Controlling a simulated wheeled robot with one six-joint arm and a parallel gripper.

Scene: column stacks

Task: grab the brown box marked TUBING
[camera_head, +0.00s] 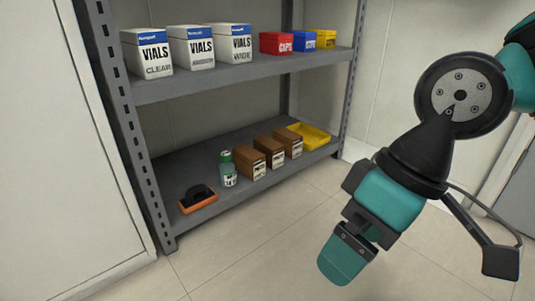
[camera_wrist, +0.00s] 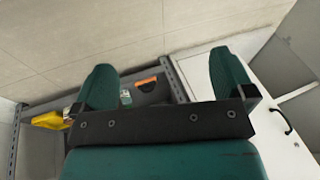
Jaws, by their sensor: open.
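Three brown boxes stand in a row on the lower shelf in the head view: a front-left brown box (camera_head: 249,162), a middle brown box (camera_head: 270,152) and a back-right brown box (camera_head: 288,142). Their white labels are too small to read, so I cannot tell which is marked TUBING. My gripper (camera_head: 347,255) is in front of the shelf unit, to the right of the boxes and well apart from them. In the wrist view my gripper (camera_wrist: 165,84) has its two fingers wide apart with nothing between them. The brown boxes cannot be made out in that view.
The upper shelf (camera_head: 200,82) holds white VIALS boxes and small coloured boxes. Floor before the shelf is clear.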

